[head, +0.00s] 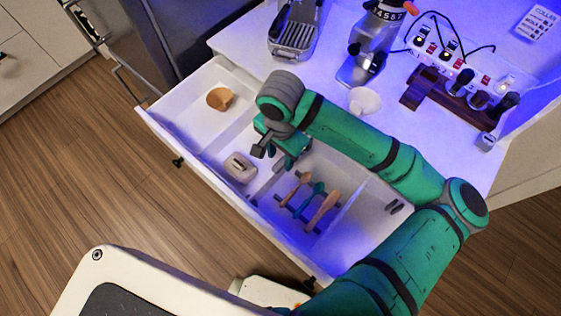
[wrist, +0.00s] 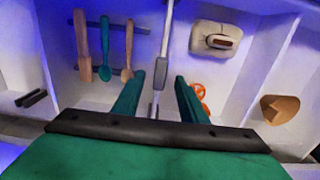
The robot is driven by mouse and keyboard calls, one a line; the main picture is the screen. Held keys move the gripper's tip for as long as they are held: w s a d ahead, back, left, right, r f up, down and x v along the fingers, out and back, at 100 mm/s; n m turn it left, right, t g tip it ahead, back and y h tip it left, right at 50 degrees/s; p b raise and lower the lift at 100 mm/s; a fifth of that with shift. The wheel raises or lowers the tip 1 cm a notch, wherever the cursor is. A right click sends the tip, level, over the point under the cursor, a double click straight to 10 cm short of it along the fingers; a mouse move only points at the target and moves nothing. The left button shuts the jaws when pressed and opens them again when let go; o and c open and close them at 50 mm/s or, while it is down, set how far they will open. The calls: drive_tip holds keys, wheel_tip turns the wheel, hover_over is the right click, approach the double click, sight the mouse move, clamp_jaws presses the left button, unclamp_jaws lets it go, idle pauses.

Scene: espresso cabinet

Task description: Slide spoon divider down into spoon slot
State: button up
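In the wrist view, my gripper (wrist: 160,82) is pointed down into the open drawer, its two teal fingers apart. A thin pale upright divider (wrist: 169,30) with a grey grip piece (wrist: 160,72) runs between the fingers, with gaps visible on both sides. I cannot tell whether it is seated in a slot. In the head view, my gripper (head: 284,152) hangs over the drawer's middle, beside the spoons (head: 308,202); my arm hides much of the divider there.
A beige container (head: 240,167) and a tan cup-like piece (head: 220,98) lie in other drawer compartments. An orange item (wrist: 200,94) lies beside the right finger. The counter above holds a grinder (head: 368,52), a white bowl (head: 364,101) and a switch panel.

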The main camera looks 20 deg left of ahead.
drive_tip(key=shift+r, duration=1.35)
